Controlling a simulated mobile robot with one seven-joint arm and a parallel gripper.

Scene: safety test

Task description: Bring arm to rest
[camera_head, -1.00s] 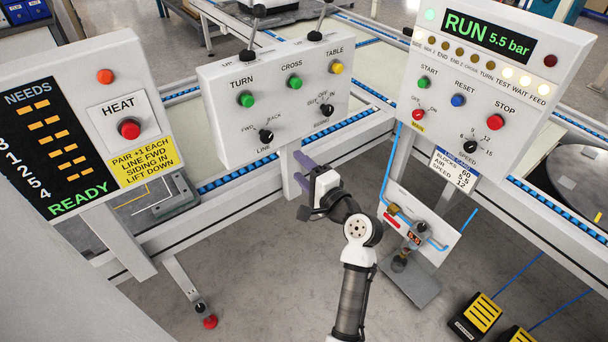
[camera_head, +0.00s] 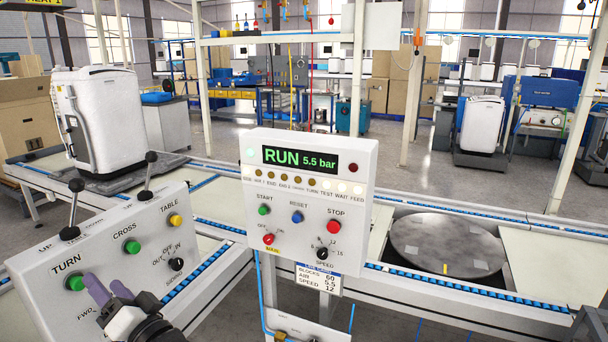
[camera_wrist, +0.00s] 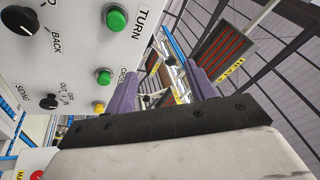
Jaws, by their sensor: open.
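My gripper (camera_head: 108,291) is at the lower left of the head view, in front of the white control box (camera_head: 40,268) with the TURN, CROSS and TABLE buttons. Its purple fingers are apart and nothing shows between them. In the head view the fingers overlap the box face close to the green TURN button (camera_head: 75,283); I cannot tell whether they touch it. In the wrist view the fingers (camera_wrist: 162,92) point away from the camera, with the box face to their left, where the TURN button (camera_wrist: 116,19) shows. Most of my arm is out of view.
A second panel (camera_head: 360,165) reads RUN 5.5 bar, with a red STOP button (camera_head: 334,227). Two levers (camera_head: 74,205) stand on the left box. A round metal turntable (camera_head: 435,250) lies at the right. A white machine (camera_head: 100,105) stands behind at the left.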

